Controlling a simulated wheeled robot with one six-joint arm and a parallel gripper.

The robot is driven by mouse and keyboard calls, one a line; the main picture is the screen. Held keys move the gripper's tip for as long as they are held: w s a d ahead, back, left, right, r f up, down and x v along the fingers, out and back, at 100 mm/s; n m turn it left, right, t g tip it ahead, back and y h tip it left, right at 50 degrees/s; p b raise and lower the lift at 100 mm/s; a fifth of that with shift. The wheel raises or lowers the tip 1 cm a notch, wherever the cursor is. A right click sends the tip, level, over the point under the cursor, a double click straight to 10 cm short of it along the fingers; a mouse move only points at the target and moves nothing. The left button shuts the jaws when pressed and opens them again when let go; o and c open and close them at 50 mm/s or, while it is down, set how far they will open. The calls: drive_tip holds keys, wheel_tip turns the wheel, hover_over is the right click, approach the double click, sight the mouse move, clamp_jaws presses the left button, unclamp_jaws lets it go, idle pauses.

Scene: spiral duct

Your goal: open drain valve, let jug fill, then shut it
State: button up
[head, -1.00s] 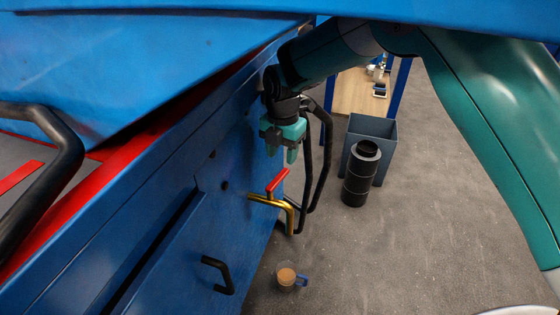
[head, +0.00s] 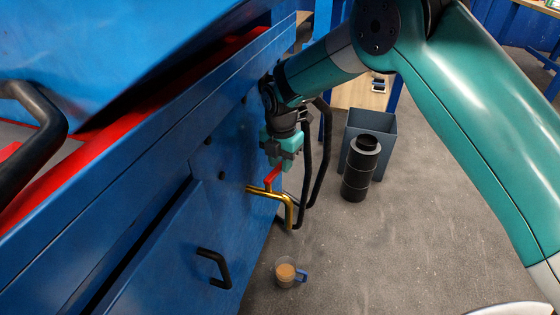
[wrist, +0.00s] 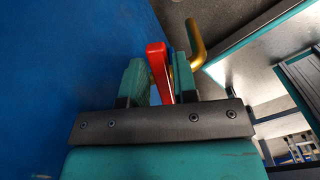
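The drain valve is a brass pipe (head: 289,207) on the blue machine's side with a red lever (head: 272,178) on top. My gripper (head: 281,166) points down at the lever. The lever still slants outward from the panel. The clear jug (head: 286,272) with a blue handle stands on the floor below the spout and shows brown contents. No stream from the spout is visible.
A black door handle (head: 215,267) sticks out from the blue panel left of the jug. Black bent tubes (head: 318,165) rise behind the valve. A black ribbed duct piece (head: 361,168) and a grey bin (head: 381,130) stand beyond. The grey floor to the right is open.

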clamp_jaws()
drive_tip(key=shift+w+a+r+n+p, duration=0.25)
drive_tip(key=shift+n+p, duration=0.35)
drive_tip(key=shift+p, duration=0.4)
drive_tip(key=shift+w+a+f+n+p, duration=0.1)
drive_tip(key=shift+a+f+n+p, duration=0.05)
drive_tip(key=shift+a+n+p, duration=0.3)
drive_tip(key=shift+w+a+f+n+p, duration=0.1)
drive_tip(key=shift+n+p, duration=0.15)
drive_tip(key=shift+n, duration=0.3)
drive_tip(key=shift+o, duration=2.1)
unclamp_jaws()
drive_tip(key=shift+r, duration=0.15)
